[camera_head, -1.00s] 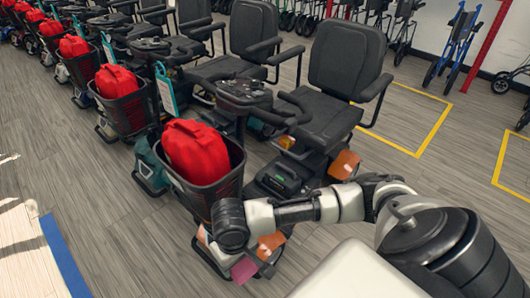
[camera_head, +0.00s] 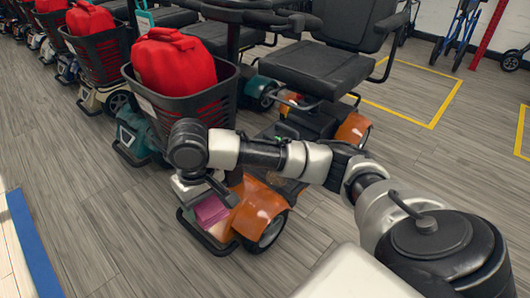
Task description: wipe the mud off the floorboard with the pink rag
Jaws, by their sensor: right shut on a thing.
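The pink rag (camera_head: 211,211) is at the front of the nearest scooter, in front of its orange fender (camera_head: 262,203). My right gripper (camera_head: 203,197) is shut on the rag, pointing down below the basket; its fingertips are partly hidden by my wrist. I cannot tell whether the rag touches the scooter. The floorboard (camera_head: 278,184) lies between the front fender and the seat, and my right forearm covers much of it. I cannot make out mud on it. My left gripper is out of view.
The black seat (camera_head: 313,68) stands behind my forearm. More scooters line up at the left. Grey floor (camera_head: 110,222) is clear in front.

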